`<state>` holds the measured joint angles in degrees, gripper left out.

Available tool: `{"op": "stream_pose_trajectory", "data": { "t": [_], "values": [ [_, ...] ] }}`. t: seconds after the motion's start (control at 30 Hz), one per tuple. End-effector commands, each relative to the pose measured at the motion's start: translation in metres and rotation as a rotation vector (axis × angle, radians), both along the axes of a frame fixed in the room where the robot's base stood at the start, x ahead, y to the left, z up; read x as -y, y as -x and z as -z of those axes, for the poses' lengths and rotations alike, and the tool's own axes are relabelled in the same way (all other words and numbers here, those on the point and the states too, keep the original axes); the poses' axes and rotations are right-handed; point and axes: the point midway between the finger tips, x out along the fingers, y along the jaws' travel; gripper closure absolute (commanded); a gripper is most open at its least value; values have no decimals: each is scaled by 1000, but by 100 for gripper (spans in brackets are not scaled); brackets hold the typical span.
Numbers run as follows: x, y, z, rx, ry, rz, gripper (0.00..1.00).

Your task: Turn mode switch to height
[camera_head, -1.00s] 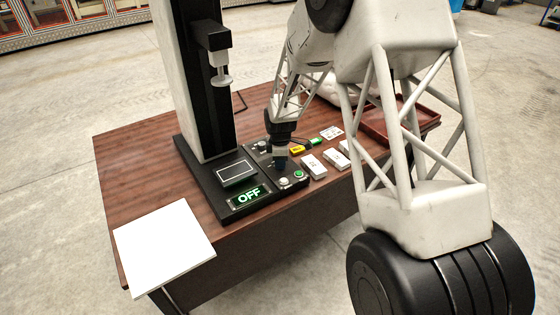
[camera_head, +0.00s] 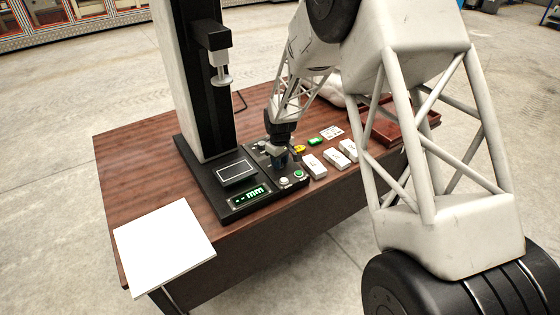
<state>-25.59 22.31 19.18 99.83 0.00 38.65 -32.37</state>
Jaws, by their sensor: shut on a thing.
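My gripper (camera_head: 281,161) points down at the control panel (camera_head: 290,188) on the black base of the hoist, behind the white and green buttons. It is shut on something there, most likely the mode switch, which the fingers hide. The display (camera_head: 249,197) on the base reads "--mm" in green. Another knob (camera_head: 262,146) shows to the left of my wrist.
White blocks (camera_head: 314,166), a yellow piece, a green piece (camera_head: 315,141) and a red tray (camera_head: 392,127) lie to the right. A white board (camera_head: 163,248) lies at the front left corner.

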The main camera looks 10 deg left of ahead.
Motion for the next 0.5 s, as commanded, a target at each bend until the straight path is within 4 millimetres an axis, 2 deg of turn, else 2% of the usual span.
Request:
{"op": "stream_pose_trajectory", "data": {
  "t": [0.2, 0.5],
  "values": [
    [0, 1, 0, -1, 1, 139, 94],
    [0, 1, 0, -2, 1, 222, 94]
  ]
}}
